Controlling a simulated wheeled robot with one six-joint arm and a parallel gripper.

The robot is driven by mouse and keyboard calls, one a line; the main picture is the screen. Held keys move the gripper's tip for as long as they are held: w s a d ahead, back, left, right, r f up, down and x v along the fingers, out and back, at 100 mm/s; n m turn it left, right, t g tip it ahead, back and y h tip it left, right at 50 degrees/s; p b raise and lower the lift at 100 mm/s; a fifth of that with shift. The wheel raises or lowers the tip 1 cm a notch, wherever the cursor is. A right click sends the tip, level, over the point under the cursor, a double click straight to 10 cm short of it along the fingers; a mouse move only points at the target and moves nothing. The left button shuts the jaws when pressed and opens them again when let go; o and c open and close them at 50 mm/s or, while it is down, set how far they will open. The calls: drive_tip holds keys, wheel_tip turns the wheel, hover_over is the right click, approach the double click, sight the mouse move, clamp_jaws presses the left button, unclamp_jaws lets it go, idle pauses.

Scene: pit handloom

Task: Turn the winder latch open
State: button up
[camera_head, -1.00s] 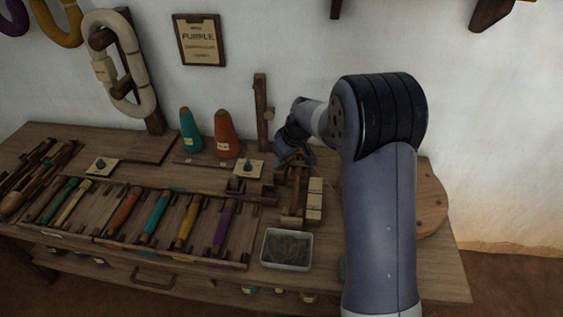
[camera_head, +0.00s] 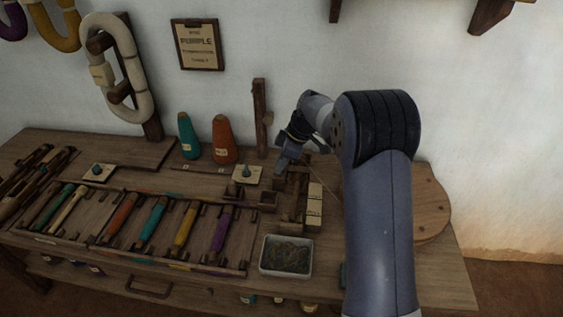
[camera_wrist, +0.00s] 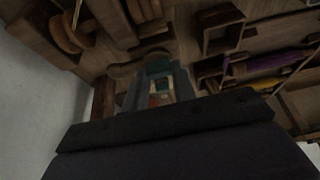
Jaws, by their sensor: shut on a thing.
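The wooden winder (camera_head: 298,200) stands on the bench between the post and my arm. My gripper (camera_head: 284,167) reaches down to its far left end. In the wrist view my gripper (camera_wrist: 160,72) points at dark wooden parts, its fingers close together. It is shut on a small wooden piece (camera_wrist: 125,70) at the fingertips, which looks like the winder latch. The latch is mostly hidden by the fingers, so its exact angle cannot be told.
A rack of coloured bobbins (camera_head: 165,228) lies to the left, a grey tray (camera_head: 286,256) in front. Teal (camera_head: 188,137) and orange (camera_head: 224,142) cones and an upright post (camera_head: 260,118) stand behind. A round wooden disc (camera_head: 432,208) is right of my arm.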

idle(0.4)
drive_tip(key=o, duration=1)
drive_tip(key=p+v, duration=0.1)
drive_tip(key=v, duration=1)
drive_tip(key=shift+p, duration=0.35)
drive_tip(key=shift+a+f, duration=0.1)
drive_tip(key=shift+f, duration=0.05)
drive_tip(key=b+x, duration=0.1)
drive_tip(key=x, duration=0.9)
drive_tip(key=shift+a+f+b, duration=0.15)
drive_tip(key=shift+f+b, duration=0.2)
drive_tip(key=shift+r, duration=0.1)
